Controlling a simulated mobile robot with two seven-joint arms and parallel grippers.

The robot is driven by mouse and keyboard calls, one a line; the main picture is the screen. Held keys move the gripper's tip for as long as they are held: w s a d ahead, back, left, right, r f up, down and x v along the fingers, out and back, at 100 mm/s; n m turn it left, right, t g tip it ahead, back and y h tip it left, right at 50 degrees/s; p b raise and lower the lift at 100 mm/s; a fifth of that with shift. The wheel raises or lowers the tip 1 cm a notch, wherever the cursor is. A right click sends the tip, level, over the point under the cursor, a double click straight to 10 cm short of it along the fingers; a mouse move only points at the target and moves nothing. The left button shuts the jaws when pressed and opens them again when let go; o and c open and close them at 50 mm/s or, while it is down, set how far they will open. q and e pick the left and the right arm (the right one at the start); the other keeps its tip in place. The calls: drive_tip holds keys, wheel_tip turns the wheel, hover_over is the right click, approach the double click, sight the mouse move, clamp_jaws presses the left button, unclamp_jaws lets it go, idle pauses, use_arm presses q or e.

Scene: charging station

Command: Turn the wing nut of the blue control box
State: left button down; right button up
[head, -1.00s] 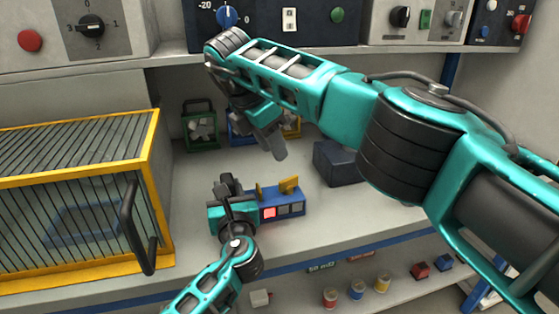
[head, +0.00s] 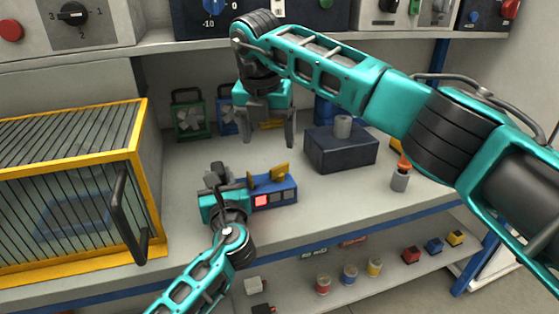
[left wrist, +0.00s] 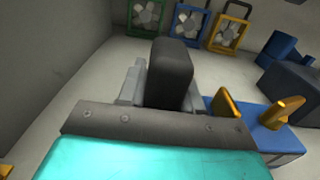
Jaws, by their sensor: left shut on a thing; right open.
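The blue control box (head: 287,195) lies on the workbench, with a lit red square and grey squares on its front. Two yellow pieces stand on its top: an angled one at the right that looks like the wing nut (head: 281,171), and a flat one left of it. Both pieces show in the left wrist view, with the wing nut (left wrist: 287,113) farther right. My left gripper (head: 216,178) is shut at the box's left end; its grip is mostly hidden by the gripper itself. My right gripper (head: 268,140) is open and empty, pointing down behind the box, apart from it.
A yellow-framed cage (head: 150,190) with a dark handle stands at the left. A dark blue block (head: 342,152) with a grey cylinder on top stands right of my right gripper. A small grey cylinder (head: 400,181) with an orange top is farther right. Fans (head: 188,116) stand at the back.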

drive_tip(key=d+n+y, duration=0.1)
drive_tip(key=n, duration=0.1)
drive_tip(key=n+t+y, duration=0.1)
drive_tip(key=n+y, duration=0.1)
drive_tip(key=n, duration=0.6)
approach(280, 166)
drive_tip(key=x, duration=0.9)
drive_tip(key=shift+f, duration=0.1)
drive_tip(key=c, duration=1.1)
drive_tip(key=shift+o, duration=0.2)
